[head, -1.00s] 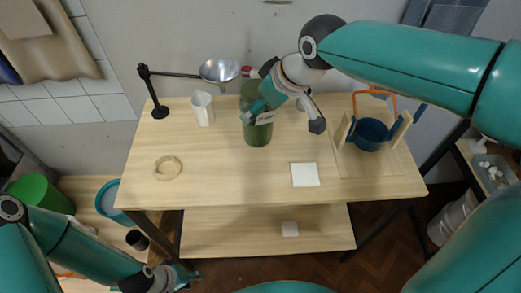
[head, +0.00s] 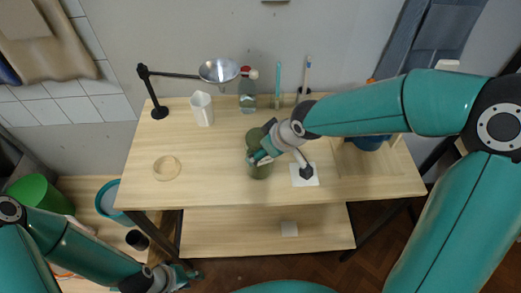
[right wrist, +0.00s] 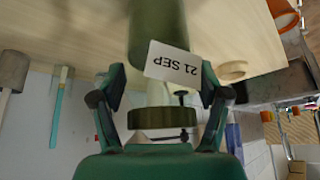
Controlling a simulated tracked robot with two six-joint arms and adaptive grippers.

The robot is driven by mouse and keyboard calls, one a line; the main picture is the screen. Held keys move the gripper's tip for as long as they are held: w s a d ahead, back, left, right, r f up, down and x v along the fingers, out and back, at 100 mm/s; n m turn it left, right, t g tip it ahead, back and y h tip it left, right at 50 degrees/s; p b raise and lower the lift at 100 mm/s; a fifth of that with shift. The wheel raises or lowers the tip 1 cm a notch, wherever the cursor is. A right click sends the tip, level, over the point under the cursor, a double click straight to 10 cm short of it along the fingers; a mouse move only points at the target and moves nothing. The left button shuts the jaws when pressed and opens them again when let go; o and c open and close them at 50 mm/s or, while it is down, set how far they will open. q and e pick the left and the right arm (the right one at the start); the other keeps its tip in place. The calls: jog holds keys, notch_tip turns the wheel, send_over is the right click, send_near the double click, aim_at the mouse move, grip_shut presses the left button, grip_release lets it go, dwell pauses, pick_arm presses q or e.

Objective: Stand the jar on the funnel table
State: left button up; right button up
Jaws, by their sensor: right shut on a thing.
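The green jar (head: 259,170) with a white "21 SEP" label is over the front middle of the wooden funnel table (head: 215,185). My right gripper (head: 262,152) is shut on the jar near its upper part. In the right wrist view, the jar (right wrist: 158,28) and its label (right wrist: 174,65) show between the fingers. The jar looks roughly upright; I cannot tell whether its base touches the tabletop. The metal funnel (head: 220,70) hangs on a black stand at the back left. My left gripper (head: 180,277) is low at the bottom left, away from the table; its jaws are unclear.
A white pitcher (head: 202,110), a glass bottle (head: 247,100) and brushes (head: 279,80) stand along the back. A wooden ring (head: 167,168) lies at left. A white tile (head: 299,182) is right of the jar. My arm partly hides a blue pot (head: 371,143).

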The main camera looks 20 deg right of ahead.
jog(key=o, duration=1.8)
jog(key=v, duration=1.2)
jog(key=shift+s, duration=0.1)
